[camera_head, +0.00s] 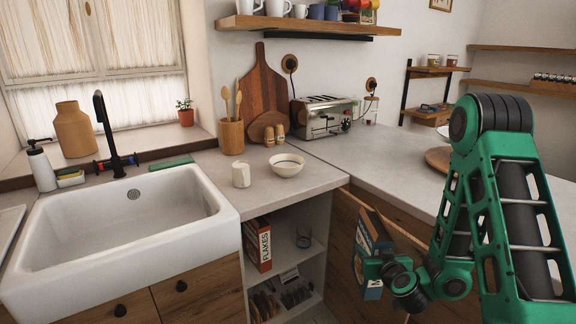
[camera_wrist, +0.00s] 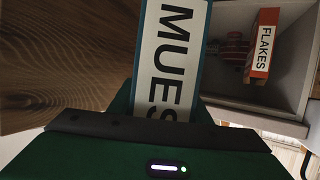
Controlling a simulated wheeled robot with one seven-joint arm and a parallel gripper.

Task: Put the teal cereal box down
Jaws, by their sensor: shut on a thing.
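The teal cereal box (camera_head: 371,252) is held in my gripper (camera_head: 381,268) in front of the wooden drawer fronts, right of the open shelves. In the head view it stands roughly upright and slightly tilted. In the wrist view its white label with "MUES" lettering (camera_wrist: 172,60) fills the middle, and its lower part is hidden by my gripper (camera_wrist: 160,130). My gripper is shut on the box; the fingertips are not clearly seen. The open shelf (camera_head: 311,252) under the counter is to the left of the box.
Dark items fill the lower level. A wooden front (camera_head: 400,240) borders the box. The counter (camera_head: 330,177) and sink (camera_head: 135,215) are above and left.

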